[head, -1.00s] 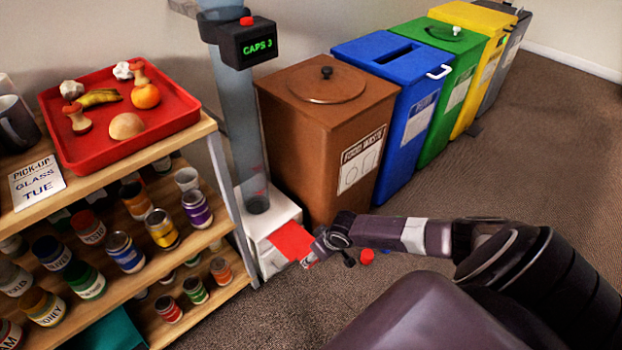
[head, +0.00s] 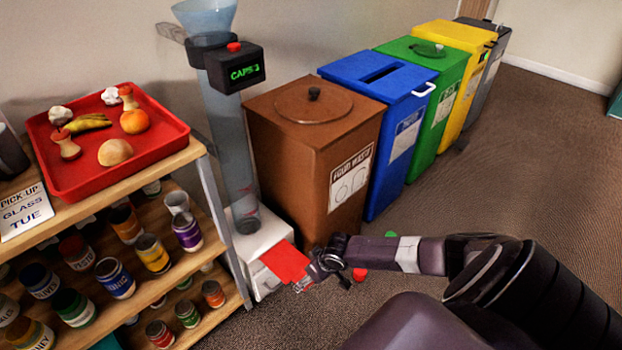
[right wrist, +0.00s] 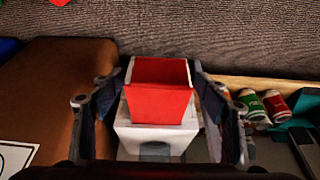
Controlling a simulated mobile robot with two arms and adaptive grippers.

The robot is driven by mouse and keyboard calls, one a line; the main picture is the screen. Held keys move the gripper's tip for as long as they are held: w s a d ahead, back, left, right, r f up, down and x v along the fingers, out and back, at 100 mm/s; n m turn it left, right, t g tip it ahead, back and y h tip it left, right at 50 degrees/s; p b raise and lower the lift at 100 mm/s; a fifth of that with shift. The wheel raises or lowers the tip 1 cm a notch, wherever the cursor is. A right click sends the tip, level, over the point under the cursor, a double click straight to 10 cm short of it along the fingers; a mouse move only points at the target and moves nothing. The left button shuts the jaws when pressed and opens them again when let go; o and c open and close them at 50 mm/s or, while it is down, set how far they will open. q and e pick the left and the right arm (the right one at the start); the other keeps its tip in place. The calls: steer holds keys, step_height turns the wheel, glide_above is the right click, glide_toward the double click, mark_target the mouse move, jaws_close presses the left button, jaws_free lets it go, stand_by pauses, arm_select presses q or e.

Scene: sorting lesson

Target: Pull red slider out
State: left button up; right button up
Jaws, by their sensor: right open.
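The red slider (head: 285,261) sticks out from the white base (head: 256,246) of the clear tube (head: 230,150). In the right wrist view the red slider (right wrist: 159,90) lies in front of the white base (right wrist: 155,138). My right gripper (head: 305,284) is at the slider's outer end in the head view. In the right wrist view its open fingers (right wrist: 159,100) stand on either side of the slider, with a gap on each side. My left gripper is not in view.
A brown food waste bin (head: 305,170) stands right beside the tube. A shelf (head: 190,158) with jars and a red tray (head: 185,128) is on the left. A small red object (head: 360,274) and a green one (head: 391,234) lie on the carpet.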

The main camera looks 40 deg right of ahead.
steer(key=shift+r, duration=0.1)
steer(key=v, duration=1.1)
steer(key=shift+s+r, duration=0.25)
steer(key=shift+r, duration=0.05)
steer(key=shift+a, duration=0.1)
